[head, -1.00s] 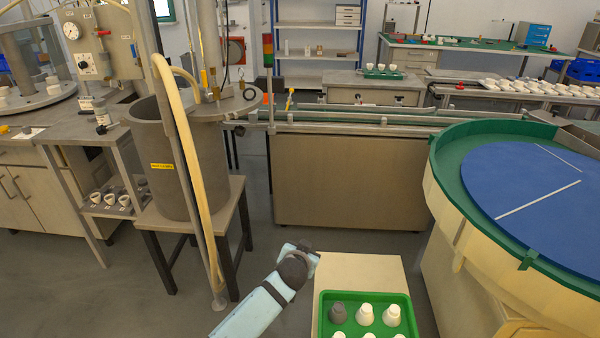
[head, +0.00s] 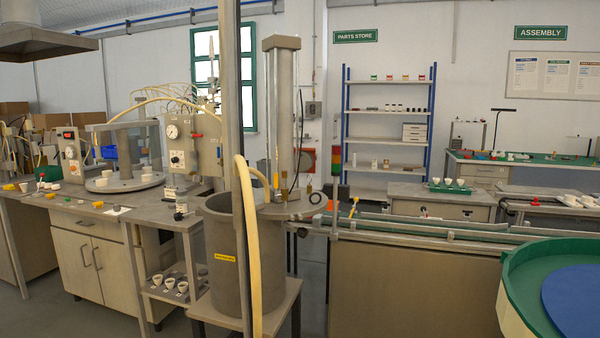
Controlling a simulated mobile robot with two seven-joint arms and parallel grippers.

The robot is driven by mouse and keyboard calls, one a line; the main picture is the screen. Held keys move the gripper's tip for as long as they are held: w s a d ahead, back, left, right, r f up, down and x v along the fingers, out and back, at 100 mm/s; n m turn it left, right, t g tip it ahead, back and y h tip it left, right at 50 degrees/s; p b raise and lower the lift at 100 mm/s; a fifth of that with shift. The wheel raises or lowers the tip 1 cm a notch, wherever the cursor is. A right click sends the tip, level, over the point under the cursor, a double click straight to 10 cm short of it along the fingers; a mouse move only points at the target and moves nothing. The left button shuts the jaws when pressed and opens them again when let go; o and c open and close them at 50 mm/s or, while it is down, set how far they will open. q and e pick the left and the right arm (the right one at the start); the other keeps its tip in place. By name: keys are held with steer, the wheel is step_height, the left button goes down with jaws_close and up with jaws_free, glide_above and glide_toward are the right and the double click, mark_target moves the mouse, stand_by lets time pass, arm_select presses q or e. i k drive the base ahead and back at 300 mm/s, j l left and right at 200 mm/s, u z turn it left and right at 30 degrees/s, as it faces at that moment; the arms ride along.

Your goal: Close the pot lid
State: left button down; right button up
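The pot (head: 228,285) is a tall grey cylinder with a yellow label, standing on a small table left of the middle in the head view. A flat grey plate that looks like its lid (head: 292,208) sits at the pot's top right and reaches out past the rim. The left part of the pot's mouth looks uncovered. A thick cream hose and an upright post pass in front of the pot and hide part of it. Neither of my grippers is in view.
The small table (head: 290,300) carries the pot. A workbench (head: 95,215) with cabinets is on the left. A shelf with white cups (head: 169,283) is beside the pot. A conveyor (head: 430,232) runs right of it. A round green-rimmed table (head: 512,275) is at lower right.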

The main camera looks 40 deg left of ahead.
mark_target(296, 201)
steer(key=j+z, duration=0.2)
steer(key=j, duration=0.55)
steer(key=j+z, duration=0.2)
steer(key=j, duration=0.6)
steer(key=j+z, duration=0.2)
steer(key=j, duration=0.55)
steer(key=k+j+z, duration=0.15)
steer(key=j, duration=0.6)
